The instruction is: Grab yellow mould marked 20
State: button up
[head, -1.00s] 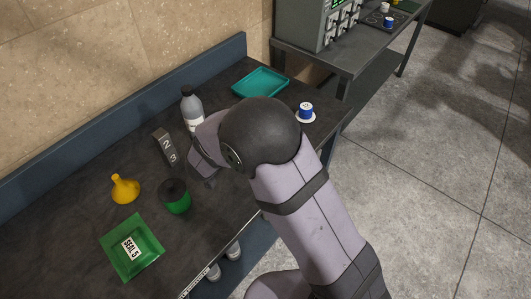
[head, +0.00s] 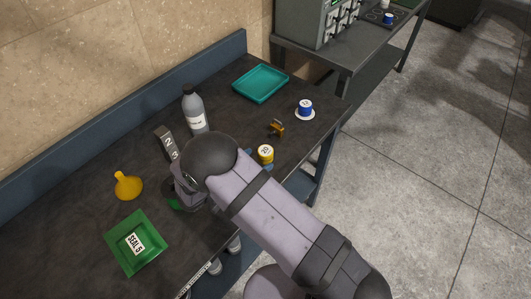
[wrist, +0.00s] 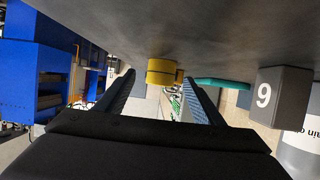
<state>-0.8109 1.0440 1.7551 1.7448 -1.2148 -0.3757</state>
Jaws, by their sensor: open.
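The yellow mould (head: 265,154) stands upright on the dark bench, with a white label on top; the number is too small to read surely. It also shows in the wrist view (wrist: 162,72), where the bench appears at the top. My gripper (head: 258,161) is open and low over the bench, with its blue fingertips close by the mould. In the wrist view the mould shows between the two fingertips of my gripper (wrist: 158,77). I cannot tell whether they touch it. My arm hides part of the bench to the left of the mould.
A small orange-brown piece (head: 277,127) lies behind the mould. A blue mould (head: 305,107) sits on a white saucer. A grey bottle (head: 194,110), numbered block (head: 168,145), yellow funnel (head: 128,187), green tray (head: 117,257) and teal tray (head: 262,84) stand around.

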aim_at(260, 156)
jog(key=shift+w+d+f, duration=0.1)
jog(key=shift+w+d, duration=0.15)
jog(key=shift+w+d+p, duration=0.2)
jog(key=shift+d+p, duration=0.05)
jog(key=shift+p, duration=0.15)
jog(key=p+x, duration=0.2)
jog(key=x, duration=0.1)
jog(key=shift+w, duration=0.15)
jog(key=shift+w+d+f, duration=0.2)
jog(key=shift+w+d, duration=0.2)
jog(key=shift+w, duration=0.1)
jog(key=c, duration=1.3)
